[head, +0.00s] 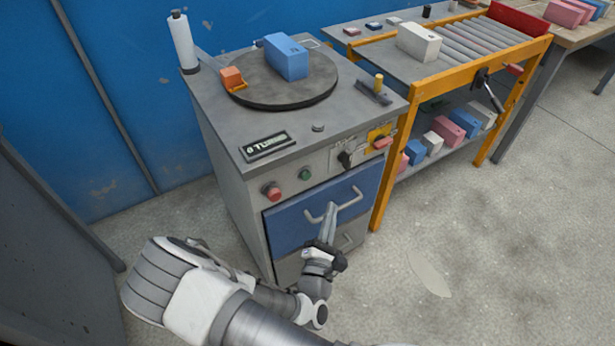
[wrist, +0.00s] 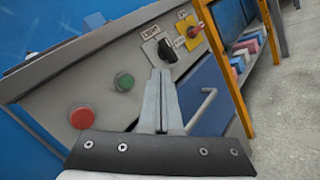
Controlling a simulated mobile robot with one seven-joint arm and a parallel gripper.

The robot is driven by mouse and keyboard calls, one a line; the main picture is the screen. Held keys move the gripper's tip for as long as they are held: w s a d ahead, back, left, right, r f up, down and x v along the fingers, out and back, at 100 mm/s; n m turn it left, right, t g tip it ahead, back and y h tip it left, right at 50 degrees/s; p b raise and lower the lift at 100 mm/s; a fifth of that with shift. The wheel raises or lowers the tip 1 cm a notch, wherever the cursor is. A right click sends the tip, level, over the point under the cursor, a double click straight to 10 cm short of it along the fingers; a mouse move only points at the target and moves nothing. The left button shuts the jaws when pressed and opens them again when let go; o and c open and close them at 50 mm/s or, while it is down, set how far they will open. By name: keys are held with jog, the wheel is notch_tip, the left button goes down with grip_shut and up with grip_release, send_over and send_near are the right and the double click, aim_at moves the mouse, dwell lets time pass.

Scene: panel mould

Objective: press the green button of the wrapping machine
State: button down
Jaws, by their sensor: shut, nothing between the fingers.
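The wrapping machine (head: 225,130) is a grey cabinet with a dark round turntable (head: 310,92) on top. Its green button (head: 305,174) is on the front panel, to the right of a larger red button (head: 272,193). In the wrist view the green button (wrist: 124,82) lies left of my fingers and the red button (wrist: 82,118) lies lower left. My gripper (head: 332,207) is shut and empty, in front of the blue drawer, below and to the right of the green button. In the wrist view the closed fingertips (wrist: 161,74) point up toward the panel, apart from the green button.
A black selector knob (head: 346,158) and a red-handled switch on a yellow plate (head: 380,138) are right of the green button. Drawer handles (head: 334,206) stick out below. A blue block (head: 287,57) sits on the turntable. A yellow-framed roller table (head: 412,140) stands at right.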

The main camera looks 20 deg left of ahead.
aim_at(306, 175)
jog(key=w+a+b, duration=0.1)
jog(key=w+a, duration=0.4)
jog(key=a, duration=0.1)
jog(key=shift+w+a+b, duration=0.15)
jog(key=shift+w+b, duration=0.1)
jog(key=shift+b, duration=0.1)
dwell(1.9)
jog(key=shift+w+a, duration=0.25)
jog(key=shift+a, duration=0.1)
